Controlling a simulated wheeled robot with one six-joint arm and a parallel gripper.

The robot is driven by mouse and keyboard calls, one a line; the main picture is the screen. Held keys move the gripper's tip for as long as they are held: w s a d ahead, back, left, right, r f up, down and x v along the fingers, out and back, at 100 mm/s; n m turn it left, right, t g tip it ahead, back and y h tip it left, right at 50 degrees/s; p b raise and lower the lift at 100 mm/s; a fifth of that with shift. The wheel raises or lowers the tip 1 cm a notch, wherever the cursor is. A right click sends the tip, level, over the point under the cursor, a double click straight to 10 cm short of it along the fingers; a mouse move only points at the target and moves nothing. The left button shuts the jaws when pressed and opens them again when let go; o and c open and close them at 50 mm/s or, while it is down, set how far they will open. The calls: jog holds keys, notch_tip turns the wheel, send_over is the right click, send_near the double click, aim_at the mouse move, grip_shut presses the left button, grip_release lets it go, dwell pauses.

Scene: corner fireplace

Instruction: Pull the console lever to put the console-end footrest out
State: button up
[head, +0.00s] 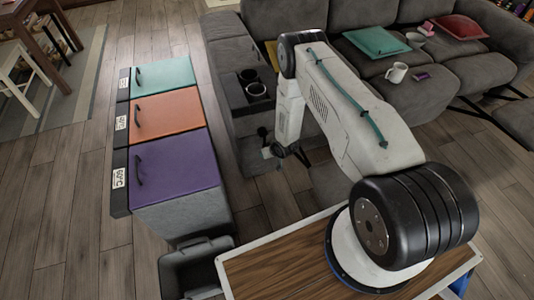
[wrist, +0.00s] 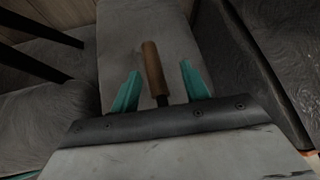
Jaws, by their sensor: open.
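The console (head: 248,110) is the grey padded block with two cup holders at the sofa's left end. The console lever shows in the wrist view as a brown wooden handle (wrist: 153,68) on a dark shaft. My gripper (wrist: 159,70) is open, with one teal finger on each side of the handle and a visible gap to each. In the head view my gripper (head: 276,151) is small beside the console's front, and the lever is hard to make out there. A grey padded panel (head: 325,186), possibly the console-end footrest, is partly hidden by my arm.
Dark bars (wrist: 38,62) cross the wrist view's upper left near grey padding. The sofa holds a teal cushion (head: 377,41), a red cushion (head: 458,27) and a white mug (head: 396,72). Coloured-lid bins (head: 175,163) and a grey open bin (head: 197,262) stand left. Floor between bins and console is clear.

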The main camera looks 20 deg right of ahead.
jog(key=v, duration=0.8)
dwell(0.4)
